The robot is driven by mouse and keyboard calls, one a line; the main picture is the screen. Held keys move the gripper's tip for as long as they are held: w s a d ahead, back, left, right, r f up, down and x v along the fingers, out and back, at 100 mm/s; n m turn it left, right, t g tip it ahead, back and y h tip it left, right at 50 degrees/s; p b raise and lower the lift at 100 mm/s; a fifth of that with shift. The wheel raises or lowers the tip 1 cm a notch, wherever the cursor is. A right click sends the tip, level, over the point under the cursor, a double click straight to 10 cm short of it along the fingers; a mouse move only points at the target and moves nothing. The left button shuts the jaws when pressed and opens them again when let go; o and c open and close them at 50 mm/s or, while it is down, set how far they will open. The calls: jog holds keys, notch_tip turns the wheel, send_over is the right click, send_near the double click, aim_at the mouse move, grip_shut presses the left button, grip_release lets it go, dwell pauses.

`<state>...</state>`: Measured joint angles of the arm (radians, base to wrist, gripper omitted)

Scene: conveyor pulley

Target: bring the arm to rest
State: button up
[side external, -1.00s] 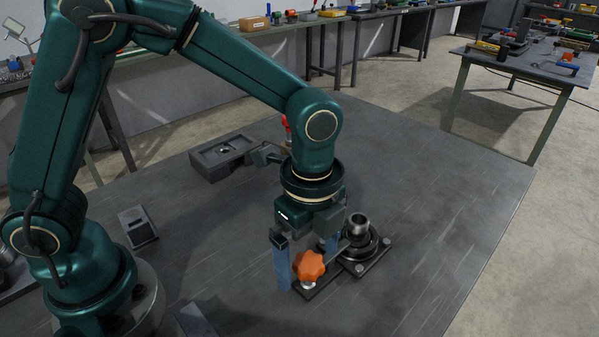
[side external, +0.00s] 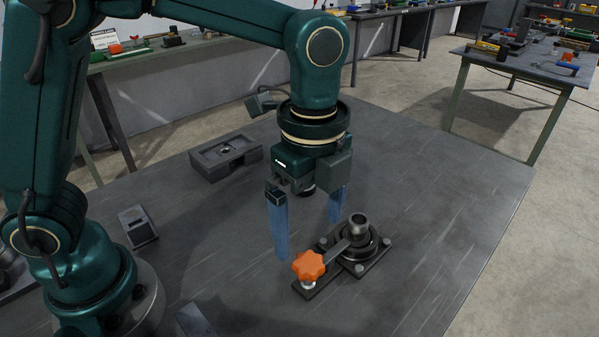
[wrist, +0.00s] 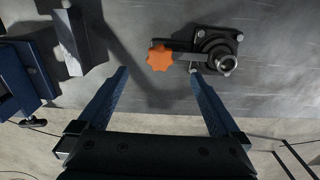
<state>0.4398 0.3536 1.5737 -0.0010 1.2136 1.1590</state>
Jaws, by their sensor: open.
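My gripper (side external: 309,230) is open and empty, with its two blue fingers pointing down above the table. It also shows in the wrist view (wrist: 158,72), with the fingers spread wide. The orange star knob (side external: 308,266) stands on the front end of the dark pulley tensioner assembly (side external: 378,262), below and in front of my fingers. In the wrist view the orange knob (wrist: 160,57) lies just beyond the fingertips, with nothing between the fingers. A dark arm joins the knob end to the round pulley hub (side external: 357,226).
A dark block with a recess (side external: 226,158) sits at the back left of the table (side external: 440,200). A small dark angled device (side external: 138,227) stands left, near my base. The table's right side is clear. Benches with tools stand behind.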

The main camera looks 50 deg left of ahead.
jog(key=s+a+r+n+t, duration=0.3)
jog(key=a+r+n+t, duration=0.1)
jog(key=a+r+n, duration=0.3)
jog(key=s+a+f+n+t, duration=0.1)
jog(key=s+a+f+n, duration=0.2)
jog(key=n, duration=0.8)
jog(key=s+a, duration=0.2)
jog(key=shift+s+f+t, duration=0.15)
jog(key=shift+s+t, duration=0.15)
jog(key=shift+s, duration=0.05)
